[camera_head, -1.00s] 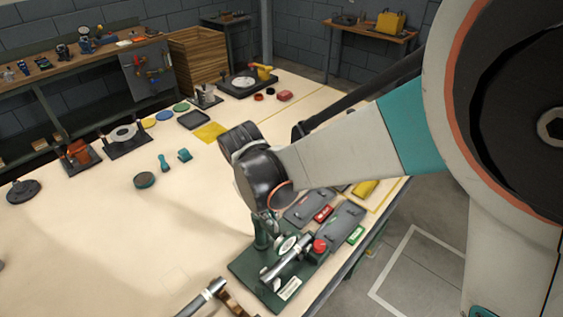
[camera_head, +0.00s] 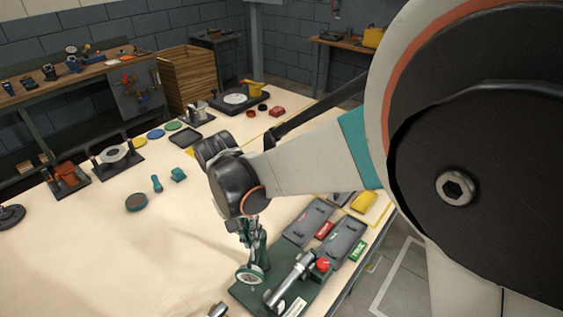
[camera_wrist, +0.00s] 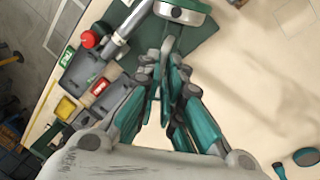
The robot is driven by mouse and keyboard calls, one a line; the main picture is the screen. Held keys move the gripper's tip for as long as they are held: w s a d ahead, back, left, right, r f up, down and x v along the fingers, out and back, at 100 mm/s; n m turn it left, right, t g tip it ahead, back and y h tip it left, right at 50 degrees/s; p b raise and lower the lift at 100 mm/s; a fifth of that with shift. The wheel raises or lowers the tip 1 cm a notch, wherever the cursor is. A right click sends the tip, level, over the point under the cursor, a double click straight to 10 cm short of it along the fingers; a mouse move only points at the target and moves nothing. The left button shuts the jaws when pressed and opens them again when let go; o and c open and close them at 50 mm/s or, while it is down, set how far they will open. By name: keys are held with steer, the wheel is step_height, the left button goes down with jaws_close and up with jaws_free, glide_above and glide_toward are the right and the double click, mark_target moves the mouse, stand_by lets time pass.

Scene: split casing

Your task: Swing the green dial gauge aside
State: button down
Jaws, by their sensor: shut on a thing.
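The green dial gauge (camera_head: 249,275) has a round white face and hangs at the left edge of a dark green base plate (camera_head: 318,296). It also shows at the top of the wrist view (camera_wrist: 183,12). A silver shaft with a red knob (camera_head: 322,265) lies on the plate, to the right of the gauge. My gripper (camera_head: 252,232) is just above and behind the dial in the head view. In the wrist view, its teal fingers (camera_wrist: 167,72) are closed around the gauge's narrow arm. The exact contact is partly hidden by the fingers.
Two grey trays (camera_head: 308,222) with a red and a green label (camera_head: 357,250) lie behind the plate. A yellow block (camera_head: 364,201) is near the table's right edge. The pale table (camera_head: 150,260) is largely clear to the left of the plate.

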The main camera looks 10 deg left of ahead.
steer(key=shift+w+a+m+g, duration=0.15)
steer(key=shift+a+m, duration=0.2)
steer(key=shift+m, duration=0.5)
steer(key=shift+w+a+m+g, duration=0.1)
steer(key=shift+a+m+g, duration=0.2)
steer(key=shift+m, duration=0.5)
steer(key=shift+w+a+m+g, duration=0.1)
steer(key=shift+a+m, duration=0.3)
steer(key=shift+m, duration=0.45)
steer(key=c, duration=1.7)
jaws_free()
steer(key=shift+f, duration=0.1)
steer(key=v, duration=1.2)
steer(key=shift+d, duration=0.15)
